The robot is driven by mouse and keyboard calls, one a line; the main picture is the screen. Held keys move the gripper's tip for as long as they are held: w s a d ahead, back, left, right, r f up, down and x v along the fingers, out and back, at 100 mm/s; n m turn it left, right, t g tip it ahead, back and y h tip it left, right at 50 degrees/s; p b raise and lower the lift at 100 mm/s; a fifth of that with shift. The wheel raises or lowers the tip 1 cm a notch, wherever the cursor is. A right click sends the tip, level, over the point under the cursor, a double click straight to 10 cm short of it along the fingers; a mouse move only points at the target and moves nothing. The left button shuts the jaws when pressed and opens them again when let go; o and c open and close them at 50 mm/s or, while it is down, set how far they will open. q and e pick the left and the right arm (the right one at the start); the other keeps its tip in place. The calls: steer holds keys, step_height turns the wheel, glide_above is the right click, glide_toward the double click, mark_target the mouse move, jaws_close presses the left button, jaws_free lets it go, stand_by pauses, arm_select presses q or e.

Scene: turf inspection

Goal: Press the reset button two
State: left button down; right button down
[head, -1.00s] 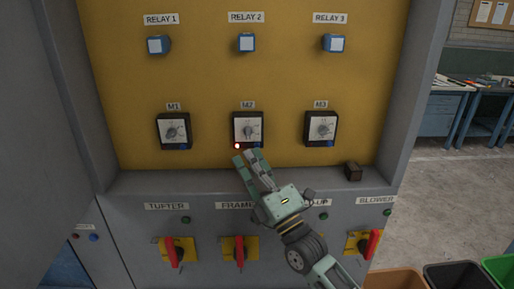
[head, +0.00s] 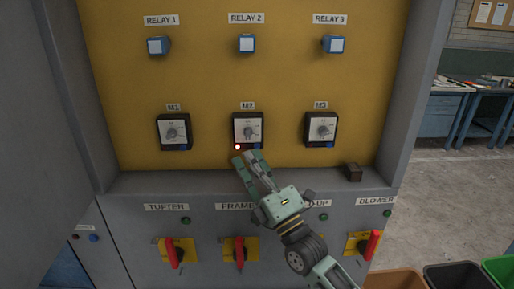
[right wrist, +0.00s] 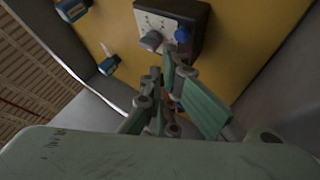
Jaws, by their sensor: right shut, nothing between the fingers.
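The M2 relay (head: 248,128) is a black-framed unit with a pale dial on the yellow panel, second of three in its row. A red light (head: 237,147) glows at its lower left. Its blue button (right wrist: 182,35) shows at a corner of the unit in the right wrist view. My right gripper (head: 246,156) is shut and empty, just below the M2 unit with its fingertips pointing up at it. In the right wrist view the fingertips (right wrist: 170,58) appear close to the button; I cannot tell whether they touch it. My left gripper is out of view.
M1 (head: 173,131) and M3 (head: 321,128) flank M2. Blue-edged relays (head: 246,43) sit above. Red-handled switches (head: 173,252) line the lower panel.

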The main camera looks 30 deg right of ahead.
stand_by(0.3)
steer(key=shift+w+d, duration=0.2)
steer(key=shift+w, duration=0.15)
steer(key=shift+w+d, duration=0.25)
steer(key=shift+w, duration=0.15)
stand_by(0.7)
steer(key=shift+s, duration=0.1)
steer(key=shift+s+a+p, duration=0.3)
steer(key=shift+s+a, duration=0.15)
steer(key=shift+s, duration=0.25)
steer(key=s+a, duration=0.1)
steer(key=s+p, duration=0.1)
steer(key=s+a, duration=0.1)
steer(key=s, duration=0.1)
steer(key=shift+s+a+p, duration=0.1)
steer(key=shift+a+p, duration=0.2)
